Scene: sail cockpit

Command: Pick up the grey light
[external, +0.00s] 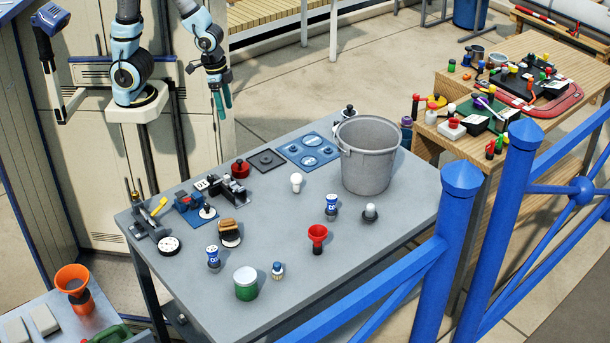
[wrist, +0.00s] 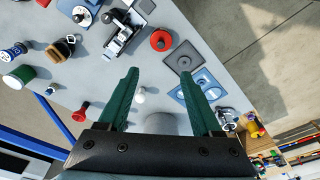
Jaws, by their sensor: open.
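A small light with a pale rounded top and grey base (external: 370,212) stands on the grey table, in front of the bucket, in the external view. A white bulb-shaped light (external: 297,182) stands left of the bucket; it also shows between my fingers in the wrist view (wrist: 140,95). I cannot tell for sure which is the grey light. My gripper (external: 222,104) has green fingers and hangs above and beyond the table's far edge, apart from both lights. In the wrist view the fingers (wrist: 158,74) are spread wide with nothing held. The light by the bucket is not visible there.
A large grey bucket (external: 366,172) stands at the table's right. A red funnel (external: 318,236), a blue-and-white item (external: 331,204) and a green can (external: 245,284) stand nearer the front. Blue plates (external: 308,150) lie at the back. A blue railing (external: 455,230) runs along the front right.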

